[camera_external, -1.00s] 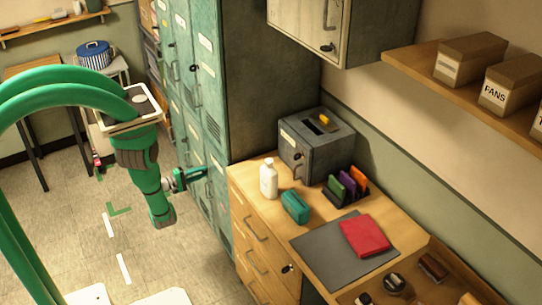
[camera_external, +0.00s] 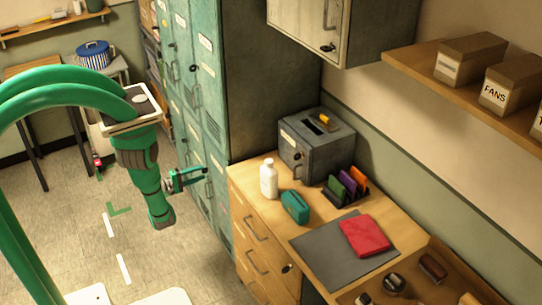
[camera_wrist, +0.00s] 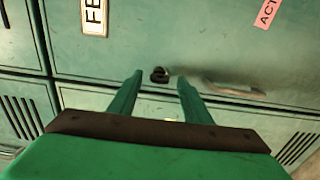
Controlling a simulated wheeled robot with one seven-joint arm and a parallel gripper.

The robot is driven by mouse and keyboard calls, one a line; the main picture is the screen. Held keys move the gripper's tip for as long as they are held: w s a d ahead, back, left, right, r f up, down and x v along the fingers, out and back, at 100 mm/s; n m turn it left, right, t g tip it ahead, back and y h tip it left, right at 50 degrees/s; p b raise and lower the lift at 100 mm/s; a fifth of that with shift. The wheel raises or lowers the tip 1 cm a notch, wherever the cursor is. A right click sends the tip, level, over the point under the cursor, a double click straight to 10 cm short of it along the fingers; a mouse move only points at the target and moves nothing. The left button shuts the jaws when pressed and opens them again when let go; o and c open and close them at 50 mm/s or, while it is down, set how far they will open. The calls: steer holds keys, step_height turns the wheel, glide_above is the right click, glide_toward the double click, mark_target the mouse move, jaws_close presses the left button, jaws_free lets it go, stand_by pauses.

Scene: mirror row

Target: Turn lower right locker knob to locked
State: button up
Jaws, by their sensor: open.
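The bank of green lockers (camera_external: 212,95) stands left of the desk in the external view. My gripper (camera_external: 203,175) is held in front of the lower locker doors, with its fingers apart. In the wrist view a small dark knob (camera_wrist: 159,75) sits on a green locker door (camera_wrist: 200,45), near the door's edge. The fingertips of my gripper (camera_wrist: 160,83) are spread on either side of the knob, with a gap on both sides. Whether they reach its depth I cannot tell. The knob's turned position is too small to read. In the external view the gripper hides this knob.
A metal handle (camera_wrist: 234,89) is close to the right finger in the wrist view. A wooden desk (camera_external: 240,180) with a white bottle (camera_external: 268,180) and a grey metal box (camera_external: 312,150) stands right of the gripper. Open floor (camera_external: 80,235) lies left of the arm.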

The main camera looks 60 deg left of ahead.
steer(key=s, duration=0.9)
stand_by(0.3)
steer(key=d+f+m+g, duration=0.1)
steer(key=d+f+g, duration=0.4)
steer(key=d+f, duration=0.65)
steer(key=s+d+f+m+g+y, duration=0.1)
steer(key=s+d+f+m+g, duration=0.35)
steer(key=d, duration=0.55)
steer(key=s+d+r+m+t, duration=0.1)
steer(key=d+r+m, duration=0.3)
steer(key=d+r, duration=0.4)
steer(key=s+d+r+m+t, duration=0.1)
steer(key=d+r+m+t, duration=0.2)
steer(key=d+r, duration=0.4)
steer(key=d+r+m+t+h, duration=0.1)
steer(key=d+r+m+t, duration=0.2)
steer(key=r, duration=1.9)
steer(key=d+m, duration=0.2)
steer(key=d, duration=0.3)
steer(key=shift+s+d, duration=0.3)
steer(key=shift+s, duration=0.1)
